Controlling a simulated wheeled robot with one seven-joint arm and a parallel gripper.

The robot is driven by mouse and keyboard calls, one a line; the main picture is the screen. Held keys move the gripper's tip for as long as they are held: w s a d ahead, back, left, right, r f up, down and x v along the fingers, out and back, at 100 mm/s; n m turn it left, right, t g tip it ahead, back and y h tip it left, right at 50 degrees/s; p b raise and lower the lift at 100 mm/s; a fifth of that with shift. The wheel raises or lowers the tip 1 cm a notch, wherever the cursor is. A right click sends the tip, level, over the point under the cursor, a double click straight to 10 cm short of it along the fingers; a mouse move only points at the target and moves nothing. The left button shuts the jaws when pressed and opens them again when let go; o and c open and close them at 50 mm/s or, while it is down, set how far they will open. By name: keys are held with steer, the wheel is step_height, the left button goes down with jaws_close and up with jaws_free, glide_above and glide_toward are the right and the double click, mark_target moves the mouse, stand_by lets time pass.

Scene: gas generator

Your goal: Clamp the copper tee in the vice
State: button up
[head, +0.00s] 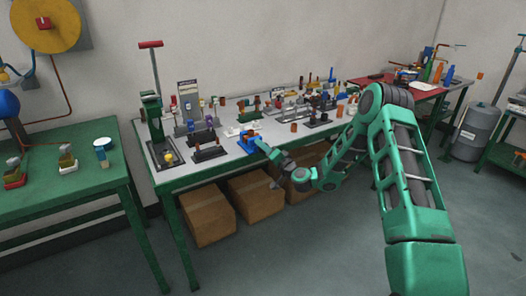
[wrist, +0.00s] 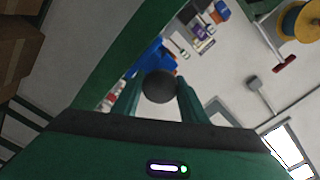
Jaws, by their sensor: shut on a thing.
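A blue vice (head: 247,141) stands at the front edge of the grey-topped workbench. My gripper (head: 262,146) reaches it from the front right. In the wrist view my gripper (wrist: 160,84) is shut on a dark round knob (wrist: 160,87), which sits between the two green fingers. Blue parts of the vice (wrist: 151,56) show just beyond the knob. The knob hides part of the vice, and I cannot tell how far its jaws are open. I cannot make out the copper tee clearly; small brownish parts near the vice are too small to identify.
The workbench (head: 172,181) is crowded with small fixtures and fittings behind and beside the vice. Cardboard boxes (head: 208,217) stand beneath it. A green table (head: 55,192) is at the left and a red-topped table (head: 412,88) at the back right. Floor in front is clear.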

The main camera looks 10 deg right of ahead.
steer(key=shift+s+f+m, duration=0.15)
steer(key=shift+f+m, duration=0.05)
steer(key=shift+m, duration=0.1)
steer(key=o, duration=1)
steer(key=shift+r, duration=0.1)
steer(key=v, duration=1)
steer(key=shift+s+d+r, duration=0.1)
steer(key=shift+s+d, duration=0.05)
steer(key=shift+s, duration=0.05)
